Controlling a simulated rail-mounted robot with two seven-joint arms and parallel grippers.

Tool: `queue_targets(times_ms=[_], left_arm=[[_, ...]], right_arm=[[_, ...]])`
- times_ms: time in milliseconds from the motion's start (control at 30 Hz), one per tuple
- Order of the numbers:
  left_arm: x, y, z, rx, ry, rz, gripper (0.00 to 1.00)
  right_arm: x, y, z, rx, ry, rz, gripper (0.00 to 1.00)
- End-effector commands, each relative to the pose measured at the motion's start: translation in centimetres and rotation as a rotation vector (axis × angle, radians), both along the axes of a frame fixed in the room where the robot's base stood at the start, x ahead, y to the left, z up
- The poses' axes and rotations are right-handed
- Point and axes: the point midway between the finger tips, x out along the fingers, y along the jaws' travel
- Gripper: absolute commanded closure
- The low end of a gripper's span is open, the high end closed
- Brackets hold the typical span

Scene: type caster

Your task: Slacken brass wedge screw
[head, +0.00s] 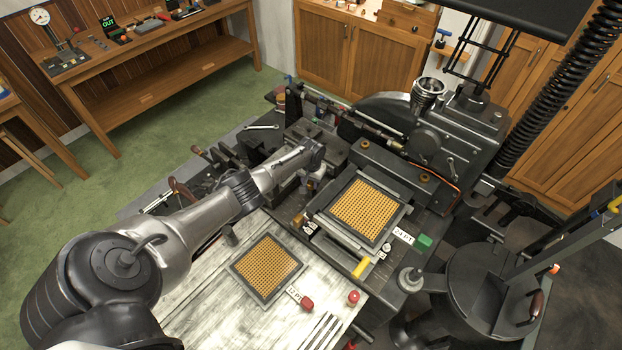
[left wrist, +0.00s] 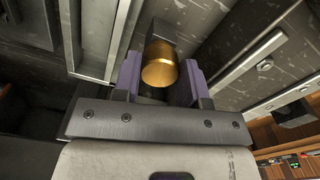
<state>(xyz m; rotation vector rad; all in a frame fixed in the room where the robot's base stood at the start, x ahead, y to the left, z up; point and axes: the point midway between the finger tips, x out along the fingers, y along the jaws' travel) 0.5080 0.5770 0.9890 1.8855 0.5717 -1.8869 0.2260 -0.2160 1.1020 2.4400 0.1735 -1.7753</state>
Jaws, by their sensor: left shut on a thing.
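The brass wedge screw (left wrist: 160,68) is a round brass knob in the left wrist view. My left gripper (left wrist: 158,80) has its two purple fingers on either side of the knob and is shut on it. In the head view, my left arm reaches in from the left to the near-left side of the caster, and its wrist hides most of the gripper and the screw. The screw's shaft and thread are hidden, so its tightness cannot be told. My right gripper is not in view.
A framed brass matrix grid (head: 359,211) sits on the dark caster to the right of my arm. Another grid (head: 266,269) lies on the pale worktop (head: 205,315), near red knobs (head: 353,297). A round black pot (head: 490,285) stands at right. Dark metal parts closely surround the screw.

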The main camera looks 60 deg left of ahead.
Motion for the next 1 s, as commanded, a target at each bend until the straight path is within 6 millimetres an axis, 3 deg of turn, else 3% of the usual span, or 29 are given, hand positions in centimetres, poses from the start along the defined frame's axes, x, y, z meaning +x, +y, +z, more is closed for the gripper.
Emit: queue_targets(times_ms=[333, 900, 933, 1000], left_arm=[[-0.01, -0.04, -0.05, 0.000, 0.000, 0.133, 0.85], [-0.02, 0.02, -0.11, 0.002, -0.001, 0.159, 0.85], [-0.02, 0.02, -0.11, 0.002, -0.001, 0.159, 0.60], [-0.03, 0.02, -0.11, 0.001, 0.000, 0.158, 0.53]], right_arm=[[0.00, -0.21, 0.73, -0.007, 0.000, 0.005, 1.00], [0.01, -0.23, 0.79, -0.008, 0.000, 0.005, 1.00], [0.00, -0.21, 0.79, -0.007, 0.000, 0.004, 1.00], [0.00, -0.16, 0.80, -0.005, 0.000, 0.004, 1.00]])
